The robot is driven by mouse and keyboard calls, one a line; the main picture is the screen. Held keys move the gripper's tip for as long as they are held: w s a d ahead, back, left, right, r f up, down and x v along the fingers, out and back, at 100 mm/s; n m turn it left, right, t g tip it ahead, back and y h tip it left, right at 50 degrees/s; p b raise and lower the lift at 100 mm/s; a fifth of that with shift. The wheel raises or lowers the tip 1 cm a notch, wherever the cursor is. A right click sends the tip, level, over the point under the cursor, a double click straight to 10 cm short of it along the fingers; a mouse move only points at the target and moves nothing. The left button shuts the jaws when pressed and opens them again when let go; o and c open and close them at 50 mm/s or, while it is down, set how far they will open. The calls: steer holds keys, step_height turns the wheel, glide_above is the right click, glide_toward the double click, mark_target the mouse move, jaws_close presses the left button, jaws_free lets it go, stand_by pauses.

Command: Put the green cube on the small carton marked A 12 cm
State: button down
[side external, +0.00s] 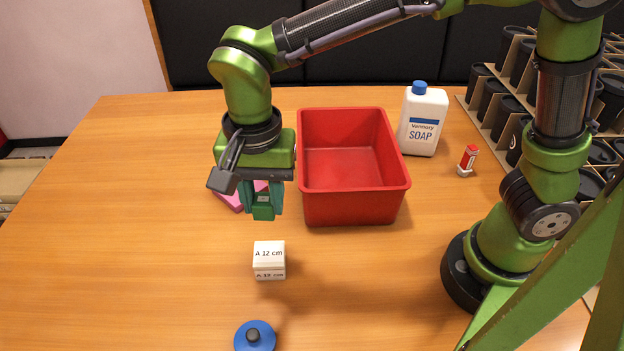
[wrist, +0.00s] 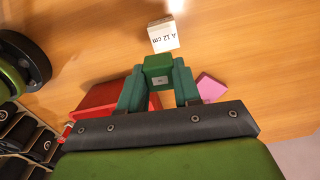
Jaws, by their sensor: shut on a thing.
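The green cube (side external: 263,208) is held between the fingertips of my gripper (side external: 262,200), raised above the table. In the wrist view the green cube (wrist: 158,72) sits between the two fingers of my gripper (wrist: 158,80), which is shut on it. The small white carton marked A 12 cm (side external: 269,261) stands on the table, nearer the camera than the cube and apart from it. In the wrist view the carton (wrist: 163,36) shows just beyond the cube, its lettering turned sideways.
An open red bin (side external: 355,210) stands right of my gripper. A pink block (side external: 230,200) lies partly hidden behind the gripper. A blue lid with a dark knob (side external: 255,337) lies at the front. A soap bottle (side external: 422,122) and a red-and-white tube (side external: 467,160) stand at the back right. The left table is clear.

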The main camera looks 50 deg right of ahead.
steer(key=s+d+f, duration=0.3)
steer(key=s+d, duration=0.3)
steer(key=s, duration=0.1)
steer(key=n, duration=0.1)
glide_above(269, 253)
steer(key=f, duration=0.5)
steer(key=shift+s+d+f, duration=0.15)
steer(key=shift+s+d, duration=0.05)
steer(key=shift+s, duration=0.05)
steer(key=shift+w+a+f, duration=0.1)
steer(key=shift+w+f, duration=0.05)
steer(key=shift+f, duration=0.75)
steer(key=shift+w+a+f, duration=0.1)
steer(key=shift+f, duration=0.8)
steer(key=c, duration=0.7)
jaws_free()
